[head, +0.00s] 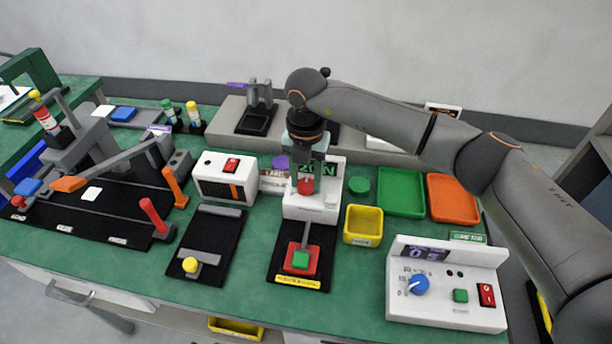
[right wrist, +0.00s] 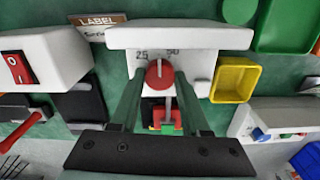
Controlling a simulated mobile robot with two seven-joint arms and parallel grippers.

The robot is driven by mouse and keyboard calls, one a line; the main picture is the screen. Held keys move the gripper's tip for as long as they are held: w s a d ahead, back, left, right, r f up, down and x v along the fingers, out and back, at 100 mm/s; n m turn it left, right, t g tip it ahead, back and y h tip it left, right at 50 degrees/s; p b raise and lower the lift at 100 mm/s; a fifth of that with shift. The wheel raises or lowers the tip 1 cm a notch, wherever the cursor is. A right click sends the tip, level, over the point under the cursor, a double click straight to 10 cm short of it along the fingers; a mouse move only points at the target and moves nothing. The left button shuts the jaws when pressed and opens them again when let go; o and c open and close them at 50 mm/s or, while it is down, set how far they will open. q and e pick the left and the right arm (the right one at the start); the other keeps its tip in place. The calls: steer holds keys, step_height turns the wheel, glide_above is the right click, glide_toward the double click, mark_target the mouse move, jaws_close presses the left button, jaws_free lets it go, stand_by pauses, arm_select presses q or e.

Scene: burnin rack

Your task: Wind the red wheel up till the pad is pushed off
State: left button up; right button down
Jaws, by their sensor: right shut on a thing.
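The red wheel (head: 306,186) is on the front of a white box (head: 300,210) at the middle of the bench. My right gripper (head: 306,178) reaches down from above and is shut on the wheel. In the right wrist view the red wheel (right wrist: 159,75) sits between my two fingertips (right wrist: 158,80), below the marks 25 and 50. A grey bar runs from the box to a red square block (head: 290,267) with a green pad (head: 301,259) on top, on a black base. The pad is on the block. My left gripper is not in view.
A yellow bin (head: 363,226) stands right of the box, with green (head: 402,190) and orange (head: 453,198) trays behind. A white unit with a blue dial (head: 419,285) is at the front right. A white switch box (head: 226,178) is close on the left.

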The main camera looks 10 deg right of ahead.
mark_target(306, 184)
steer(key=m, duration=0.5)
steer(key=shift+r+p, duration=0.1)
steer(key=shift+p, duration=0.3)
steer(key=shift+m, duration=0.4)
steer(key=c, duration=0.7)
jaws_free()
steer(key=shift+o, duration=0.2)
step_height(306, 184, up, 12)
steer(key=shift+r+b, duration=0.25)
steer(key=shift+b, duration=0.15)
steer(key=shift+f, duration=0.1)
